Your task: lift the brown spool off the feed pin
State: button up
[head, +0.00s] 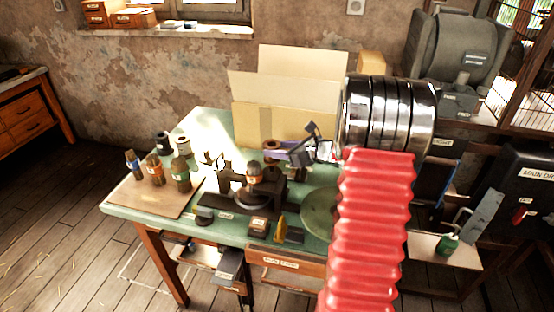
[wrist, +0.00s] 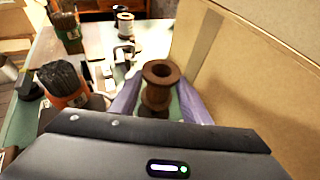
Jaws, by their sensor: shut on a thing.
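The brown spool (head: 268,145) is at the back of the green bench, in front of the cardboard sheets. In the wrist view the brown spool (wrist: 161,76) stands upright between the two purple fingers of my gripper (wrist: 160,98). The jaws are closed on its sides. In the head view my gripper (head: 282,151) reaches the spool from the right, partly covered by my arm. The spool's hole looks dark and no pin tip shows in it. The feed pin is hidden, so I cannot tell whether the spool still sits on it.
Cardboard sheets (head: 285,95) stand close behind the spool. A black press (head: 258,190) stands in front of it. A black spool (head: 162,141), a white spool (head: 182,145) and several brush-topped jars (head: 155,170) are to the left. A green round plate (head: 320,210) lies right of the press.

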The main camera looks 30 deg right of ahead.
jog(key=shift+r, duration=2.4)
jog(key=shift+s+a, duration=0.1)
